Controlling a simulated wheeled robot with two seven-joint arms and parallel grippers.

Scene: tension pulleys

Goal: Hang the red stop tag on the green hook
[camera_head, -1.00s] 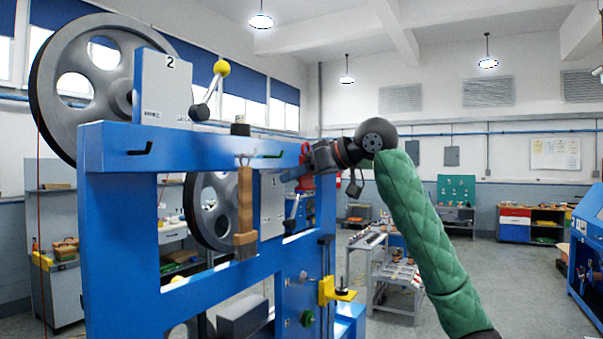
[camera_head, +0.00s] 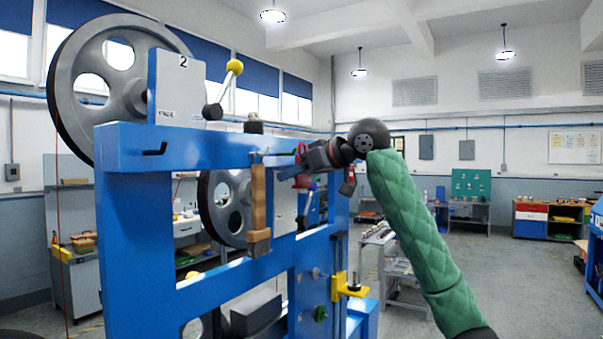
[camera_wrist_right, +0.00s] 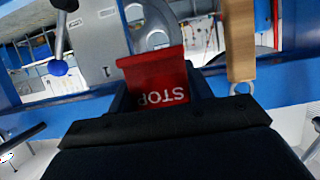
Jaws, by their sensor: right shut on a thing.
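The red stop tag (camera_wrist_right: 155,78) juts from my right gripper in the right wrist view, its white STOP lettering upside down. My right gripper (camera_wrist_right: 162,103) is shut on it. In the head view this gripper (camera_head: 306,156) is at the right part of the blue frame's top beam, with a small red patch at its tip. The green hook (camera_head: 284,154) is a small shape on the beam just left of the gripper, hard to make out. I cannot tell whether the tag touches it. My left gripper is not in view.
A wooden-handled brush (camera_head: 258,200) hangs from the beam close left of the gripper. A black hook (camera_head: 155,150) is farther left. A red object (camera_head: 302,181) shows just below the gripper. Large grey pulleys (camera_head: 75,120) and a yellow-knobbed lever (camera_head: 234,67) stand at the frame.

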